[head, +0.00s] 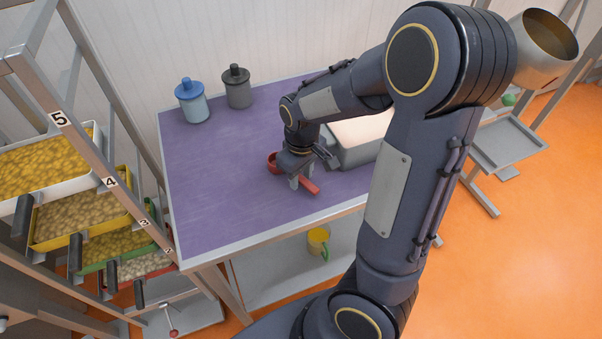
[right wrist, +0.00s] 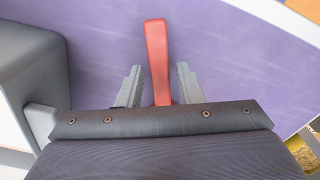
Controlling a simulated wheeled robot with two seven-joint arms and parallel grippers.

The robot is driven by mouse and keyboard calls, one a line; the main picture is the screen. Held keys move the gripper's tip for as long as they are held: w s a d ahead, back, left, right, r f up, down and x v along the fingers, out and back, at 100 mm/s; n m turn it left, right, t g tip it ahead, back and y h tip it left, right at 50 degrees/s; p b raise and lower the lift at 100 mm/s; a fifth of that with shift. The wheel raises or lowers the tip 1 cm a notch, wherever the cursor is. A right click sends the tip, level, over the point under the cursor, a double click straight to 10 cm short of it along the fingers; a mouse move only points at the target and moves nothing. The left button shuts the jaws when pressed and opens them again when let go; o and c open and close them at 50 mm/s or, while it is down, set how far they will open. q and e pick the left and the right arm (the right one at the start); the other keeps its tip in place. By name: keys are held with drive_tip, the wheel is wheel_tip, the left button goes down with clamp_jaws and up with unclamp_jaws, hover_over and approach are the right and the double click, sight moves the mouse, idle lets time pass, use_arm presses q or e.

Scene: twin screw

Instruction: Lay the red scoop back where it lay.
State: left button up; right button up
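The red scoop (head: 311,187) is at the purple tabletop (head: 215,185), with its round bowl to the left and its handle toward the front edge. It appears to lie on the surface. My right gripper (head: 301,183) is down over the scoop and covers its middle. In the right wrist view, the scoop's handle (right wrist: 156,50) passes between the fingers of the right gripper (right wrist: 160,72). The fingers are apart, with purple table showing on both sides of the handle. My left gripper is out of view.
A grey bin (head: 355,157) with pale contents stands close right of the gripper. A blue jar (head: 194,104) and a dark grey jar (head: 237,90) stand at the back. A rack with filled trays (head: 80,215) is on the left. The left tabletop is clear.

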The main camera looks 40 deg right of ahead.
sight(302, 178)
drive_tip(key=shift+o, duration=0.3)
drive_tip(key=shift+r, duration=0.15)
drive_tip(key=shift+r, duration=0.25)
wheel_tip(302, 178, up, 11)
drive_tip(key=s+a+m+t+y, duration=0.3)
drive_tip(key=s+a+t, duration=0.2)
drive_tip(key=s+a, duration=0.4)
drive_tip(key=s, duration=0.5)
drive_tip(key=shift+m+y, duration=0.3)
drive_tip(key=shift+y, duration=0.1)
drive_tip(key=shift+r, duration=0.1)
